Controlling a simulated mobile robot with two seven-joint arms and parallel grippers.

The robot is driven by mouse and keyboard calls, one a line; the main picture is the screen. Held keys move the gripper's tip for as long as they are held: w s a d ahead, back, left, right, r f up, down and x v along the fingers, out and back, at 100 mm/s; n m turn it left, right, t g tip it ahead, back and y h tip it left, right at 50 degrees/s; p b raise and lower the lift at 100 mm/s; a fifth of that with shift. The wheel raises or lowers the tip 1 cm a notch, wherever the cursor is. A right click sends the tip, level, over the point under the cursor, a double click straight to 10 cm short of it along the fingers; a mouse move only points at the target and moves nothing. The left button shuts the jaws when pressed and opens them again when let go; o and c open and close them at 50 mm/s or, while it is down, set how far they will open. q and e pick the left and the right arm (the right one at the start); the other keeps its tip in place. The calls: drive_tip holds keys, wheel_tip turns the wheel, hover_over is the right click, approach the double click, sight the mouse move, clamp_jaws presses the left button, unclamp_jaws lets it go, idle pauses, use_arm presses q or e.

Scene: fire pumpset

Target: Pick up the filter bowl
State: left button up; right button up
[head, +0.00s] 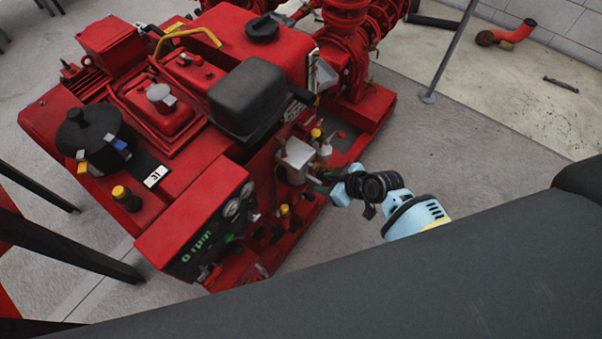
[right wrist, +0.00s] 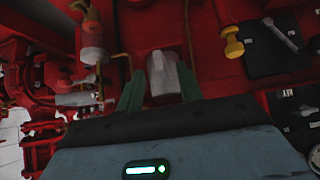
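A pale grey block-like part (head: 297,158) on the near side of the red pumpset seems to be the filter bowl; I cannot be sure. My right gripper (head: 320,184) is beside its lower right in the head view. In the right wrist view the grey part (right wrist: 166,74) shows between the two green fingers of my right gripper (right wrist: 160,88). The fingers are spread, with a narrow gap on the left side; contact on the right is unclear. The lower end of the part is hidden behind my gripper. My left gripper is not in view.
The red pumpset (head: 222,45) surrounds the part closely, with a gauge panel (head: 205,225) to its left. A yellow-capped fitting (right wrist: 233,42) and a metal cylinder (right wrist: 93,45) flank it. A thin grey post (head: 452,50) stands at right.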

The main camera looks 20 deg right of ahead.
sight(320, 182)
drive_tip(key=shift+b+x, duration=0.6)
drive_tip(key=shift+x, duration=2)
clamp_jaws()
